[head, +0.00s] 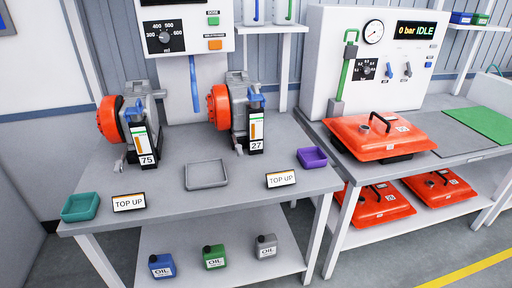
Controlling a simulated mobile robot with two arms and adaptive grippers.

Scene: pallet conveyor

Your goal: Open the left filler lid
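Two grey machine units with orange round ends stand on the grey table. The left unit (145,105) has a small blue part at its top, which looks like the left filler lid (134,110); whether it is open or shut is too small to tell. A level gauge with a "75" label (147,160) is on its front. The right unit (238,105) has a similar blue part (257,97) and a "27" label (256,145). Neither of my grippers is in view.
On the table (185,143) are a teal tray (80,207), a grey tray (206,175), a purple tray (312,158) and two "TOP UP" signs. Oil cans (214,256) stand on the shelf below.

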